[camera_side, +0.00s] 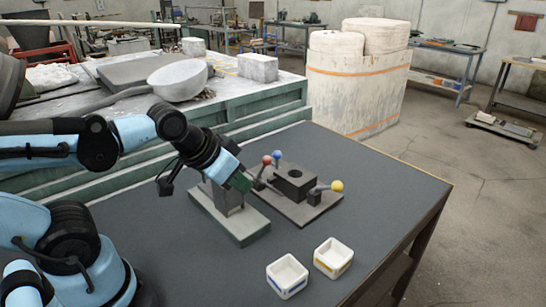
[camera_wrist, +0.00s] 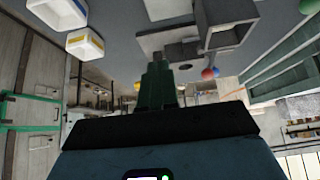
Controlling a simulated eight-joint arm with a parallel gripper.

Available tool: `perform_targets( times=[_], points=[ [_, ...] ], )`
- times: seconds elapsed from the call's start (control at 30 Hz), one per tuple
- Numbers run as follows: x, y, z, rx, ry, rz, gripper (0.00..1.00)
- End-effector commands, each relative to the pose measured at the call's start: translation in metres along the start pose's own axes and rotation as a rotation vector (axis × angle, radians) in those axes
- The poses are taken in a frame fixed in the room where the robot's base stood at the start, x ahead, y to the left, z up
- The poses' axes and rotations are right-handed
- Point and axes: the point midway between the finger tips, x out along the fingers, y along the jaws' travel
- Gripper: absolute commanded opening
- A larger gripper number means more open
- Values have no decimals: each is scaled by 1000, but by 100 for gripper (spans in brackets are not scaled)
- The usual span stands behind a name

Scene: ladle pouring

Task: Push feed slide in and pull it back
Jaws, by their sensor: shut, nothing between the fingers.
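A dark fixture plate (camera_side: 312,206) lies on the table, carrying a black block (camera_side: 294,182) with an opening in its top. I cannot tell for sure which part is the feed slide. A grey stand (camera_side: 243,226) with an upright hollow part is left of it. My gripper (camera_side: 241,182) has green fingers, shut and empty, above the stand and left of the fixture. In the wrist view, the fingers (camera_wrist: 157,72) point towards the fixture, and the red knob (camera_wrist: 207,73) shows beyond them.
Two white square bins, one with a blue stripe (camera_side: 287,275) and one with a yellow stripe (camera_side: 333,257), sit near the table's front edge. A green-sided bench (camera_side: 265,108) with a large ladle (camera_side: 178,79) stands behind. The dark table (camera_side: 395,205) is clear at the right.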

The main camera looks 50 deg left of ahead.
Motion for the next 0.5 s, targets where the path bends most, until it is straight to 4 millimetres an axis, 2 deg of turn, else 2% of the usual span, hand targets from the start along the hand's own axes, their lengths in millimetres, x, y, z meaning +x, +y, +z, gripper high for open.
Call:
perform_targets(
  times=[0.47,0.5],
  points=[
    [0,0,0,1,0,-1,0],
    [0,0,0,0,0,-1,5]
  ],
)
